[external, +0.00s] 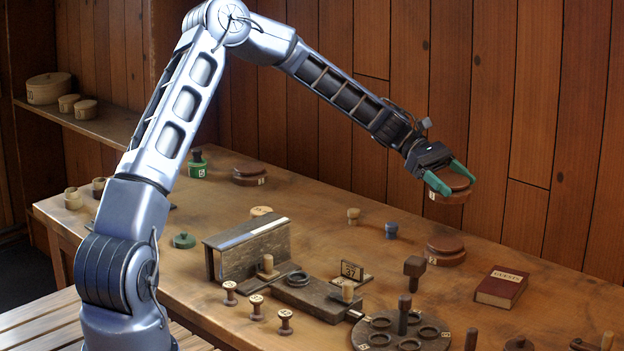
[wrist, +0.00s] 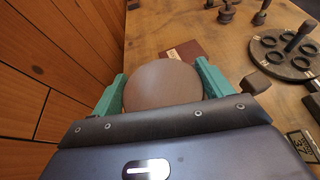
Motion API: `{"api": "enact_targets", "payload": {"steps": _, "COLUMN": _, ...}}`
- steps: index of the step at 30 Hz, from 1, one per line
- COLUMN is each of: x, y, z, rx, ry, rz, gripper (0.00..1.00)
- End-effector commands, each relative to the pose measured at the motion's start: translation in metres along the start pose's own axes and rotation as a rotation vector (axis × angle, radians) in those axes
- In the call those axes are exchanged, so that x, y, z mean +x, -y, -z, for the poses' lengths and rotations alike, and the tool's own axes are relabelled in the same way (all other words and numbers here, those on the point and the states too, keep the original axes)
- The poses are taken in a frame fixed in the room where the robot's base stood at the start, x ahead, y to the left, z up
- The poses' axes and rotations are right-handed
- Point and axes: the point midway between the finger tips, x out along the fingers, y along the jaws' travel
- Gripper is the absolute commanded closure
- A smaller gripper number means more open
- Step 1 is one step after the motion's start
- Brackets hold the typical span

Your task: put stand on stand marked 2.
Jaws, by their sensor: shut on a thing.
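My gripper (external: 455,184) is shut on a round brown stand (external: 453,196), holding it level in the air at the right, above the back of the table. The stand has a small white label on its side. In the wrist view its round top (wrist: 165,84) sits between the green fingers. A similar brown stand (external: 447,252) rests on the table below the held one, with clear air between them. Another brown labelled stand (external: 249,176) rests at the back left. I cannot read the label numbers surely.
A red book (external: 501,287) lies right of the lower stand, and a dark mallet-like piece (external: 414,270) stands left of it. A round dark tray with rings (external: 376,340) is at the front. Small blue (external: 391,230) and tan (external: 353,216) pieces stand to the left. A plank wall rises behind.

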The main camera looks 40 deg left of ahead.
Motion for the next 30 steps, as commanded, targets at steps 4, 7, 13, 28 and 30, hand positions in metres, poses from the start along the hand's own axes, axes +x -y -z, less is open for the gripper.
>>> {"api": "enact_targets", "payload": {"steps": 4, "x": 0.013, "y": 0.0, "z": 0.031, "rx": -0.003, "ry": 0.002, "rz": 0.001, "gripper": 0.49}}
{"api": "enact_targets", "payload": {"steps": 7, "x": 0.019, "y": 0.0, "z": 0.047, "rx": -0.002, "ry": 0.001, "rz": 0.0, "gripper": 0.49}}
{"api": "enact_targets", "payload": {"steps": 13, "x": 0.026, "y": -0.001, "z": 0.064, "rx": 0.001, "ry": 0.0, "rz": 0.0, "gripper": 0.49}}
{"api": "enact_targets", "payload": {"steps": 28, "x": 0.043, "y": -0.001, "z": 0.104, "rx": 0.001, "ry": 0.001, "rz": 0.0, "gripper": 0.49}}
{"api": "enact_targets", "payload": {"steps": 30, "x": 0.043, "y": -0.001, "z": 0.104, "rx": 0.001, "ry": 0.0, "rz": -0.001, "gripper": 0.49}}
